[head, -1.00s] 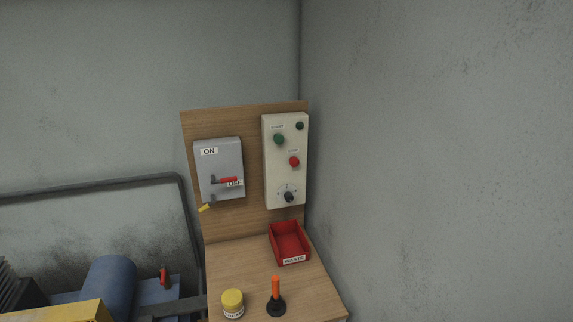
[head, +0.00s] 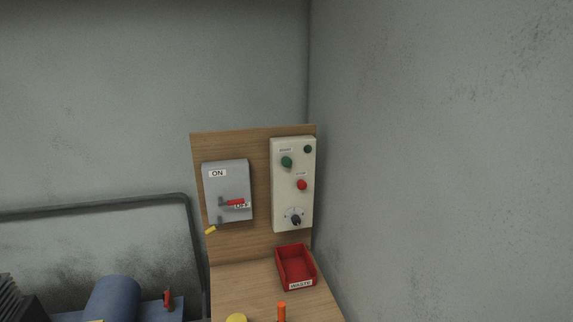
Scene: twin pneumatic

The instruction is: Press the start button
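The green start button (head: 286,162) is at the upper left of a cream control box (head: 280,205) on a wooden backboard (head: 262,240). A small label sits just above it. A red button (head: 302,185) is below and to its right. A dark green round piece (head: 308,149) is at the box's upper right, and a dark rotary knob (head: 295,219) is near the bottom. Neither of my grippers shows in the head view.
A grey switch box (head: 228,179) with a red handle (head: 235,202) near OFF is left of the control box. A red WASTE bin (head: 296,268) stands on the wooden bench (head: 245,285). A yellow lid (head: 236,318) and an orange handle (head: 282,311) show at the bottom edge. A wall is close on the right.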

